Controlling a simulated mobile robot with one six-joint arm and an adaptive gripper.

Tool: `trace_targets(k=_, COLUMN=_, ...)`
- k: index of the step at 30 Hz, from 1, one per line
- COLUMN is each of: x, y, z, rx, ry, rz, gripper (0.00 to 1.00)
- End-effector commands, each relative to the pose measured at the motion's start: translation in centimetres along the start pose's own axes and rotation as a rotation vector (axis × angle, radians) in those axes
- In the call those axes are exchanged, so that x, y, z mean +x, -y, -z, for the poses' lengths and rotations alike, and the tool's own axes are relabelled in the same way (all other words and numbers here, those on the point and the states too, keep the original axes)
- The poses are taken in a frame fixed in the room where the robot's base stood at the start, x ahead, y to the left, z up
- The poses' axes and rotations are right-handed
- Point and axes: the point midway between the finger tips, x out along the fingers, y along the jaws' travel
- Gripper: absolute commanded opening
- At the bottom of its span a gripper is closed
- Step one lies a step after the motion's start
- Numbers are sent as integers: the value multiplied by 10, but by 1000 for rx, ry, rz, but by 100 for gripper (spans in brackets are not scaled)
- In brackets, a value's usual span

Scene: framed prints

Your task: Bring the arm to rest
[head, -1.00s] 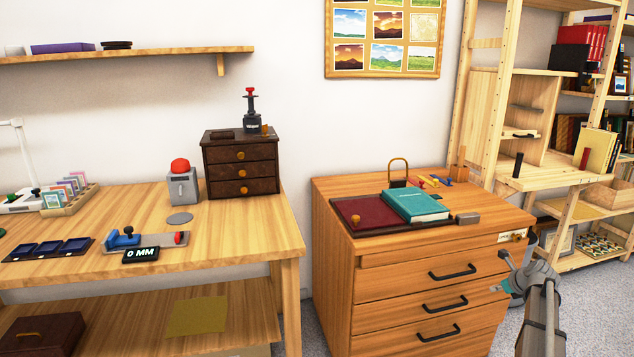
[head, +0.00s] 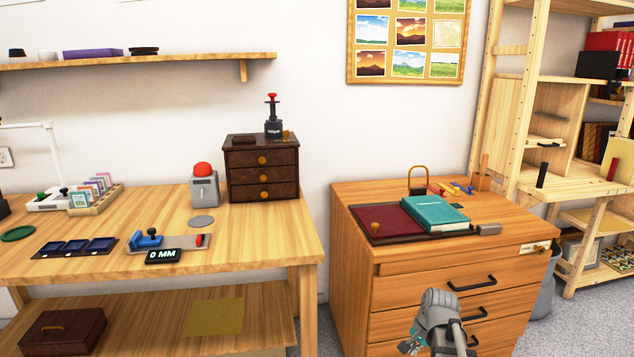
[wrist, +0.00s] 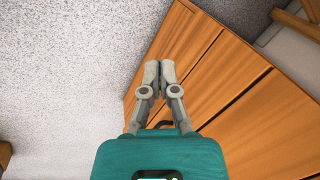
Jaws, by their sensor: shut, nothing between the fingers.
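My gripper (head: 412,345) shows low in the head view, in front of the wooden drawer cabinet (head: 392,298), with my arm reaching down out of the frame. In the wrist view my gripper (wrist: 158,72) has its two grey fingers together at the tips, with nothing between them. The cabinet's drawer fronts (wrist: 225,75) lie beyond the fingers in that view. Part of the lower drawers is hidden behind my arm in the head view.
A teal book (head: 435,213) and a maroon board (head: 388,222) lie on the cabinet. A workbench (head: 255,235) with a red-button box (head: 204,190) stands left. A grey bin (head: 543,298) and wooden shelving (head: 530,130) are right. Carpet (wrist: 60,70) is clear beside the cabinet.

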Motion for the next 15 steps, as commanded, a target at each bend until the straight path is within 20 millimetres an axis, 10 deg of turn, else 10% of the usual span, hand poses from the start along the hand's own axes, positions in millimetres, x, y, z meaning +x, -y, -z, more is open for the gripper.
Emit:
trace_targets(k=6, x=0, y=-4, z=-72, rx=-390, ry=33, rz=-106, gripper=0)
trace_targets(k=15, x=-2, y=-13, z=-122, rx=-719, ry=77, rz=-193, gripper=0)
